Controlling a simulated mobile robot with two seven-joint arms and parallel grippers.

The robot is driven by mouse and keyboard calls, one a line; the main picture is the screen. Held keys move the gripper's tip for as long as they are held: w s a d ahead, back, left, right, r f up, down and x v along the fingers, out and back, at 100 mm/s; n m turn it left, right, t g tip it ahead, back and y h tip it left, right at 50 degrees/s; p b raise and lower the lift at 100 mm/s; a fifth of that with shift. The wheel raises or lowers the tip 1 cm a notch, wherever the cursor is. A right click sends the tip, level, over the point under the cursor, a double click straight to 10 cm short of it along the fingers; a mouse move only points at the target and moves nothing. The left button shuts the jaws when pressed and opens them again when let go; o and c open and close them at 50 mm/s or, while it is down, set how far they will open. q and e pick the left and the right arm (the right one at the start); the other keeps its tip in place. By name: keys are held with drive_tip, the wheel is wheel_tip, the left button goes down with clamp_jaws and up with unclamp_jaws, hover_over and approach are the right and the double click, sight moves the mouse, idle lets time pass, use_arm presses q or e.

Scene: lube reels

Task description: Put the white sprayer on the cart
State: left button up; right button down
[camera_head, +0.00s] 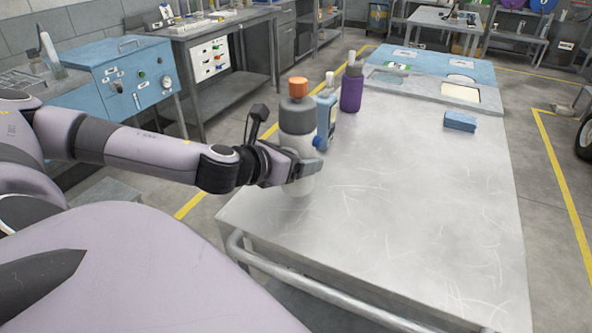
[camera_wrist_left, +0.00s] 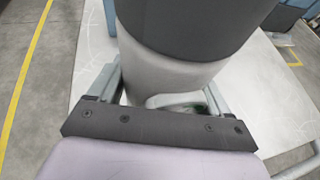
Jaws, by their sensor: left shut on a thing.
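The white sprayer (camera_head: 298,118) has a white lower body, a dark grey upper part and an orange cap, and stands upright over the near left part of the cart (camera_head: 410,200). My left gripper (camera_head: 303,168) is shut around its lower body. In the left wrist view, the sprayer (camera_wrist_left: 165,72) fills the space between the fingers of the gripper (camera_wrist_left: 160,95). Its base looks at or just above the cart top; I cannot tell whether it touches. My right gripper is not in view.
A light blue bottle (camera_head: 326,118) stands right behind the sprayer, with a purple bottle (camera_head: 351,88) farther back. A blue block (camera_head: 460,121) lies at the right. Blue-framed trays (camera_head: 430,78) fill the far end. The cart's middle and near right are clear.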

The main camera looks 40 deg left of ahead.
use_arm(q)
drive_tip(key=shift+f+b, duration=0.45)
drive_tip(key=shift+f, duration=1.5)
drive_tip(key=shift+f, duration=0.1)
drive_tip(key=o, duration=1.5)
drive_tip(key=shift+f, duration=0.1)
drive_tip(key=p+v, duration=0.3)
drive_tip(key=v, duration=0.9)
drive_tip(key=shift+r+p, duration=0.2)
drive_tip(key=shift+p, duration=0.2)
